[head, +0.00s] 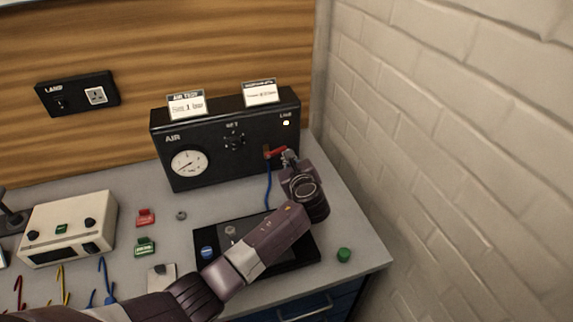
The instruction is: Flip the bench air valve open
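The black AIR box (210,165) stands at the back of the bench, with a round gauge (188,163), a SET knob (234,141) and a lit lamp (286,123) on its front. A red valve lever (275,153) sticks out at the right of its front, lying roughly sideways, with a blue hose (268,185) below it. My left arm reaches in from the lower left. Its gripper (289,156) is at the right end of the red lever, very close or touching. The fingers are small and partly hidden, so their opening is unclear. My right gripper is not in view.
A dark tray (300,254) lies under my forearm, with a green cap (344,255) beside it. Red (145,217) and green (145,247) pieces and a cream instrument (70,228) are to the left. A brick wall (450,150) closes off the right.

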